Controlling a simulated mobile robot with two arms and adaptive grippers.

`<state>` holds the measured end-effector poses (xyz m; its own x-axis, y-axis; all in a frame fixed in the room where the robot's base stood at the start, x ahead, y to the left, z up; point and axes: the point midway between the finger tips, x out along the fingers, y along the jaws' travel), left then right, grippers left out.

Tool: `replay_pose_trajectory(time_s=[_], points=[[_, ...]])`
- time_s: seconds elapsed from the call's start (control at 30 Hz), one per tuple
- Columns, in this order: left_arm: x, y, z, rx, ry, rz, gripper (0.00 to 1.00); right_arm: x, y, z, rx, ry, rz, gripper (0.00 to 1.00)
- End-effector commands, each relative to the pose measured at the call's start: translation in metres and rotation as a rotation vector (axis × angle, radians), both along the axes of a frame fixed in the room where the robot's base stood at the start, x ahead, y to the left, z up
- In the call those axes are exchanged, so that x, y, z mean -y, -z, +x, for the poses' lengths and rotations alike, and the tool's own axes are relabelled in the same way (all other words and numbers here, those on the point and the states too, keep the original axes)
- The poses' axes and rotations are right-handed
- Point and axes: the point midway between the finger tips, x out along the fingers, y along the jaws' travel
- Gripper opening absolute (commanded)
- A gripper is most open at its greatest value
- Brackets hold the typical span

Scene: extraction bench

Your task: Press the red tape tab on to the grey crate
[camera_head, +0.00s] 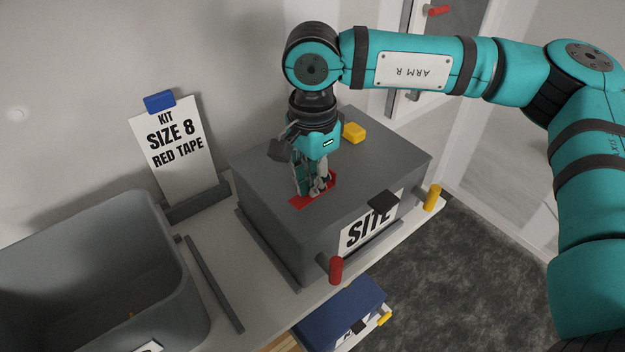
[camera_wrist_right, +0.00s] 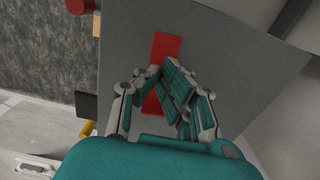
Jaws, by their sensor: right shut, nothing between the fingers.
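The grey crate (camera_head: 262,167) stands closed on the bench, with a "SITE" label on its front. The red tape tab (camera_head: 327,181) lies on the crate's top. My right gripper (camera_head: 313,192) points down over the tab, shut and empty, its fingertips at or just above the tape; I cannot tell whether they touch. In the right wrist view the red tab (camera_wrist_right: 167,46) runs lengthwise under the shut fingers (camera_wrist_right: 157,72), which hide its middle. My left gripper is not in view.
A yellow block (camera_head: 354,132) sits on the crate's top behind the gripper. A sign (camera_head: 178,150) reading "KIT SIZE 8 RED TAPE" stands at the back left. A large grey bin (camera_head: 185,300) is at the left.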

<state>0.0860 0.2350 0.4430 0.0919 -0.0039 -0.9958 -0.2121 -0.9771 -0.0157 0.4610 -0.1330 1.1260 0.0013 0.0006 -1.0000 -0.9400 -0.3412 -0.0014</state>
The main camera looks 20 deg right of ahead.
Motion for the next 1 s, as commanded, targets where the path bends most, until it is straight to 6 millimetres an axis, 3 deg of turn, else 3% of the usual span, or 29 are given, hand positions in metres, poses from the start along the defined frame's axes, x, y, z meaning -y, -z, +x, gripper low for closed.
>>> replay_pose_trajectory(time_s=[1.0], points=[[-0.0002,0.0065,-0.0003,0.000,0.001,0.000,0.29,0.0003,0.0037,-0.0012,-0.006,-0.001,-0.003,0.00]])
